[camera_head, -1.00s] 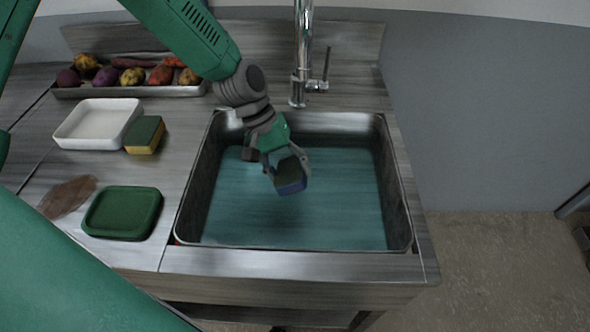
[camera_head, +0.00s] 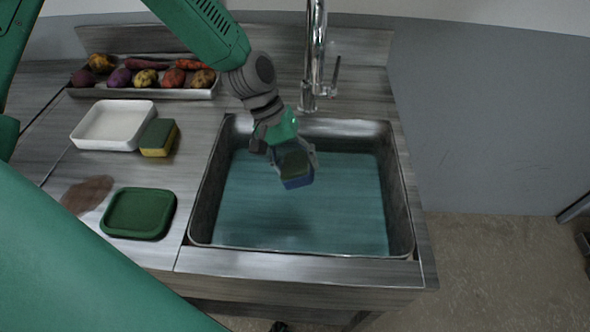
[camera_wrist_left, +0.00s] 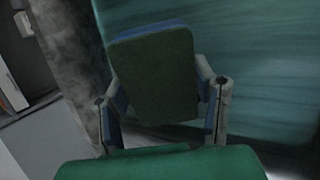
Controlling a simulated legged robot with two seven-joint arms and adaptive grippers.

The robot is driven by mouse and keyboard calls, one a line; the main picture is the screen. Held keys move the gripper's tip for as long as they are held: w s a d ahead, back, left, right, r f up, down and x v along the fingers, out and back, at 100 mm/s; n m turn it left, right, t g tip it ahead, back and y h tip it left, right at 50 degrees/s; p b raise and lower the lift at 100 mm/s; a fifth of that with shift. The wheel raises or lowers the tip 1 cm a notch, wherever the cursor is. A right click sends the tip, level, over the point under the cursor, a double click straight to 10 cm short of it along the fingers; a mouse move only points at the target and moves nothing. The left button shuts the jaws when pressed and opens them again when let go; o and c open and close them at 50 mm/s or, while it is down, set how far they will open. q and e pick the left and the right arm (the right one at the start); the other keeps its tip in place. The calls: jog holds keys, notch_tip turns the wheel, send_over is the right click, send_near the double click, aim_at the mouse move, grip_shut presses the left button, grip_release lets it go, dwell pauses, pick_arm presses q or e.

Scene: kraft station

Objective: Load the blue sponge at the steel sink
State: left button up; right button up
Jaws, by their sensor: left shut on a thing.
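The blue sponge (camera_head: 298,182) has a dark green top face and is held over the steel sink (camera_head: 403,205), whose basin shows teal water (camera_head: 320,225). My left gripper (camera_head: 297,168) is shut on this sponge. In the left wrist view the sponge (camera_wrist_left: 155,75) shows its dark green face with a blue edge, between the two fingers of the gripper (camera_wrist_left: 163,110). Whether the sponge touches the water cannot be told. My right gripper is not in view.
A chrome faucet (camera_head: 314,60) stands behind the basin. The rest of the basin is clear.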

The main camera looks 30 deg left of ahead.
aim_at(305, 163)
pick_arm(q)
jog(key=shift+r+p, duration=0.3)
jog(key=shift+r, duration=0.3)
jog(key=shift+d+r+p, duration=0.3)
jog(key=shift+r+p, duration=0.2)
jog(key=shift+r, duration=0.05)
jog(key=shift+d+r+p, duration=0.3)
jog(key=shift+r+p, duration=0.15)
jog(key=shift+r, duration=0.1)
jog(key=shift+d+r+p, duration=0.1)
jog(key=shift+r+p, duration=0.5)
jog(key=shift+r, duration=0.1)
jog(key=p+v, duration=0.2)
jog(key=v, duration=0.1)
jog(key=shift+d+r+p, duration=0.1)
jog(key=shift+d+p, duration=0.05)
jog(key=shift+p, duration=0.2)
jog(key=shift+d, duration=0.5)
jog(key=shift+a, duration=0.4)
jog(key=shift+d, duration=0.3)
jog(key=shift+a, duration=0.2)
